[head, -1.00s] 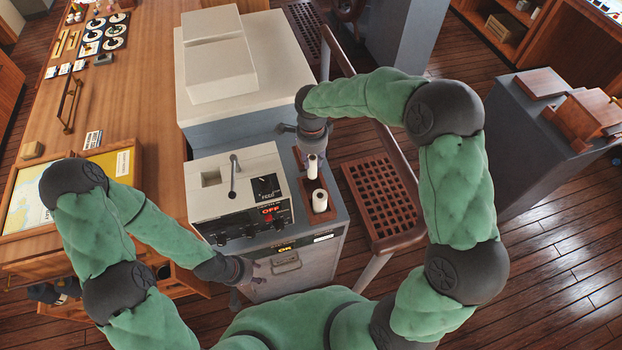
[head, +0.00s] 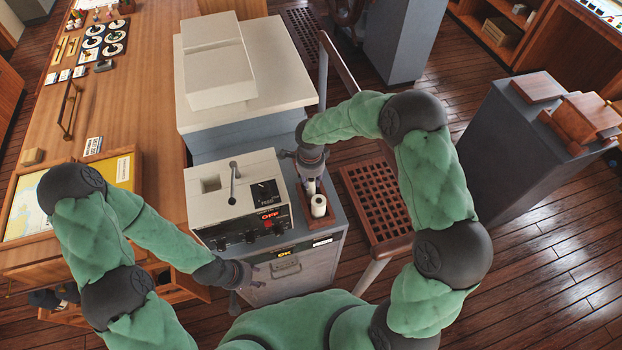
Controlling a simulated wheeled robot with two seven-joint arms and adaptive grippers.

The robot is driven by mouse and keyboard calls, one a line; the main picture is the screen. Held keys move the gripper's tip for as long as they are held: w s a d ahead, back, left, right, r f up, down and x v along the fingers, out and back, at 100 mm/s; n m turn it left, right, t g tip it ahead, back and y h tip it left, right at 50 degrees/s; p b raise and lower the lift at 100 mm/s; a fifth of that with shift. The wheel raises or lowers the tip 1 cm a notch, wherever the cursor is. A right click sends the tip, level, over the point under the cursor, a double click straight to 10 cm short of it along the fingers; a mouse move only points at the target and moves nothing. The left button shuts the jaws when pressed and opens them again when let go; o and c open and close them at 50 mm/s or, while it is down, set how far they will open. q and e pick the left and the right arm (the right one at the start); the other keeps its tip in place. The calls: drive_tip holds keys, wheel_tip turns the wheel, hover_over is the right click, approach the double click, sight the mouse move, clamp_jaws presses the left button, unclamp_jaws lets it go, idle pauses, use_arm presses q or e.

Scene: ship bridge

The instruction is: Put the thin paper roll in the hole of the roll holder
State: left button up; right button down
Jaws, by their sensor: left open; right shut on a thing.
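My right gripper (head: 310,170) is shut on a thin white paper roll (head: 310,187), which hangs below its fingers. The roll is upright over the back part of the wooden roll holder (head: 319,222). A thicker white roll (head: 319,205) stands in the holder just in front of it. My gripper and the thick roll hide the holder's hole, so I cannot tell whether the thin roll's lower end is inside it. My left gripper (head: 242,277) is open and empty, low in front of the grey cabinet.
A cream machine (head: 215,205) with a lever and a lit red display stands just left of the holder. A brown grating (head: 375,205) and its rail lie close on the right. A large cream-topped block (head: 250,110) stands behind.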

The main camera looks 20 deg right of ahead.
drive_tip(key=shift+f, duration=0.15)
drive_tip(key=c, duration=1)
unclamp_jaws()
drive_tip(key=shift+r, duration=0.2)
wheel_tip(320, 180, up, 12)
drive_tip(key=shift+s+f+b, duration=0.1)
drive_tip(key=shift+b, duration=0.75)
